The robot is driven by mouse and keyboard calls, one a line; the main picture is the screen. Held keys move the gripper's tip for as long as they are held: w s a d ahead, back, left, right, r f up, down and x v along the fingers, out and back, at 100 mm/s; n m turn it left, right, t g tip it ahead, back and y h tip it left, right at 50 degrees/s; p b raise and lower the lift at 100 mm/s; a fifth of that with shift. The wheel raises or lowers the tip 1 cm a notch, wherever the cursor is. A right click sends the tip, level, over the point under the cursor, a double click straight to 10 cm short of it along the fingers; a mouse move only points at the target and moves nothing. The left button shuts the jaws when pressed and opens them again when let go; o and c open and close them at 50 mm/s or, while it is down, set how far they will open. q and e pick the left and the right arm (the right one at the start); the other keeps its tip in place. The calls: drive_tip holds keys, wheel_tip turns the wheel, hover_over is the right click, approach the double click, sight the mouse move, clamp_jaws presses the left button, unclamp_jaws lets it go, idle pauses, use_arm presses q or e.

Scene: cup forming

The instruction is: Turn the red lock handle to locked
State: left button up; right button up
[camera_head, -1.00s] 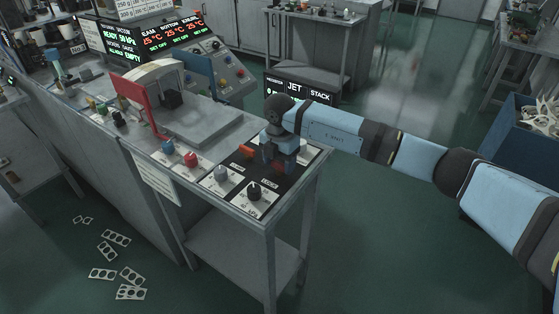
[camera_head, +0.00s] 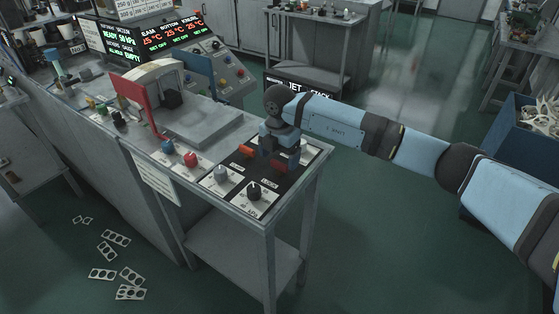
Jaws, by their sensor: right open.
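The red lock handle (camera_head: 247,150) lies on a black panel at the right end of the machine's bench. Its left end shows clear, another red part shows below my right gripper, and the middle is hidden behind a dark finger. My right gripper (camera_head: 279,155) points down over the handle with its fingers apart, one on each side of the right red part. I cannot tell whether the fingers touch the handle. The panel's labels are too small to read. My left gripper is not in view.
A black knob (camera_head: 254,191), a grey knob (camera_head: 221,172) and a red knob (camera_head: 190,159) stand in front and to the left. A red upright plate (camera_head: 136,101) stands further left. A JET STACK display (camera_head: 297,88) is behind my arm.

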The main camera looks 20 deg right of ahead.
sight(279, 163)
wheel_tip(279, 163, up, 12)
drive_tip(key=b, duration=0.1)
idle(0.5)
